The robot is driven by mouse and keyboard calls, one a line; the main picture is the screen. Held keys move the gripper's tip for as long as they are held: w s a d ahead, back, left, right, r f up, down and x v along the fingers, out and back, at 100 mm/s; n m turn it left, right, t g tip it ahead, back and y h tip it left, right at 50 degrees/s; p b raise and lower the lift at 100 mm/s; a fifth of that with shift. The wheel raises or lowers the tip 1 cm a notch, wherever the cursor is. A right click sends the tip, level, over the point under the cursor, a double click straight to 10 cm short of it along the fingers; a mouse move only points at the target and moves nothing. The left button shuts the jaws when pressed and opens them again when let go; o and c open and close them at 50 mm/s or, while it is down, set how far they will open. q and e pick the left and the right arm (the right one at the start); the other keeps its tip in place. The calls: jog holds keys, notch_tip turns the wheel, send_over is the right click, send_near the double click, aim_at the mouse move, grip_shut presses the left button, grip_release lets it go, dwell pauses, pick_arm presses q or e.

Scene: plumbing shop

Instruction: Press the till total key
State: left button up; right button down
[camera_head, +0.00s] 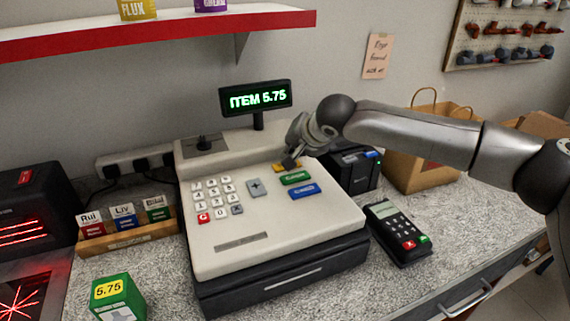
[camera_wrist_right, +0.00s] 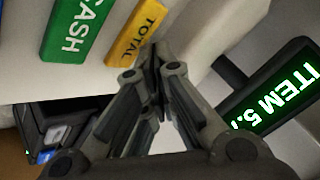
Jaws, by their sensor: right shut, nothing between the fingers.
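The till (camera_head: 250,235) is a cream cash register with a dark drawer base on the speckled counter. Its yellow TOTAL key (camera_wrist_right: 135,35) shows well in the right wrist view, beside the green CASH key (camera_wrist_right: 75,25). In the head view the yellow key (camera_head: 278,167) is partly hidden by my right gripper (camera_head: 290,162). The right gripper is shut and empty, its fingertips (camera_wrist_right: 154,58) at or just beside the yellow key; I cannot tell whether they touch it. The till display (camera_head: 258,97) reads ITEM 5.75. My left gripper is not in view.
A card terminal (camera_head: 397,230) lies right of the till, and a black printer-like box (camera_head: 352,168) and a paper bag (camera_head: 425,160) stand behind it. A green 5.75 box (camera_head: 118,298) and a wooden card holder (camera_head: 130,235) are on the left. A red-edged shelf (camera_head: 160,35) hangs above.

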jog(key=shift+f, duration=0.15)
dwell(0.5)
jog(key=shift+f, duration=0.35)
dwell(0.4)
jog(key=shift+r+p, duration=0.55)
jog(key=shift+r, duration=0.1)
notch_tip(320, 180, up, 6)
jog(key=p, duration=0.6)
dwell(0.7)
